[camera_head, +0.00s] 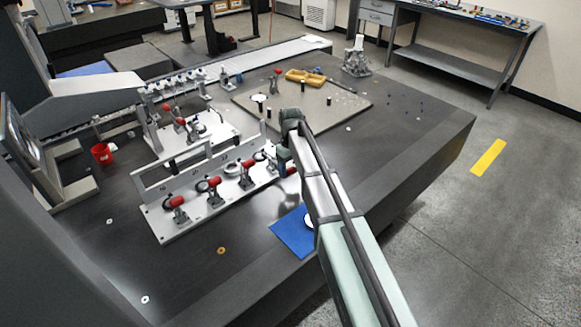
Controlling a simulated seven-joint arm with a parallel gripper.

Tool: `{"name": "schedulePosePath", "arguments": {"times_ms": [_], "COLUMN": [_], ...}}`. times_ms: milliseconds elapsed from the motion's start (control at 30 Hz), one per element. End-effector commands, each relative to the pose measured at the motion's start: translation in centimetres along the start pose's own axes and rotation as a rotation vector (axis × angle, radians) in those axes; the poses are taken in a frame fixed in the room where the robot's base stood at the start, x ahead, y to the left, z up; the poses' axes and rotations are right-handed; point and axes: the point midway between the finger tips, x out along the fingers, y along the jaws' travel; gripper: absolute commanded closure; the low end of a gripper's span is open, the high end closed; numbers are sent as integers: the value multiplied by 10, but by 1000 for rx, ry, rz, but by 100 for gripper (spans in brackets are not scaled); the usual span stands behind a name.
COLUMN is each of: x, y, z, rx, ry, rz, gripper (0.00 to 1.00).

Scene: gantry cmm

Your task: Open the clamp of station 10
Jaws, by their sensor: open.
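A white fixture plate (160,229) on the dark table carries a row of toggle clamps with red handles. One clamp (177,203) is at the near left end, another (214,185) is to its right, and a third (248,165) is farther along. A red handle (291,171) shows at the far right end, partly covered by my arm. Station numbers are too small to read, so I cannot tell which is station 10. My gripper (284,168) points down at the plate's right end, beside that last clamp. Its jaws are open; the fingertips are mostly hidden.
Behind is a second white fixture (213,132) with red-handled clamps. A flat plate (335,112) holds a yellow part (305,77) and another red-handled clamp (277,73). A blue mat (291,236) lies under my arm. A red cup (102,153) stands left. The front-left table is mostly clear.

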Motion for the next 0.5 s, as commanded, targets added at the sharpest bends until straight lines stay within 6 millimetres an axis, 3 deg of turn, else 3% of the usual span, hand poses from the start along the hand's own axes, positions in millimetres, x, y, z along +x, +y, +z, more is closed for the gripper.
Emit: {"name": "schedulePosePath", "arguments": {"times_ms": [67, 500], "x": [0, 0], "y": [0, 0], "z": [0, 0], "rx": [0, 0], "ry": [0, 0], "rz": [0, 0], "gripper": [30, 71]}}
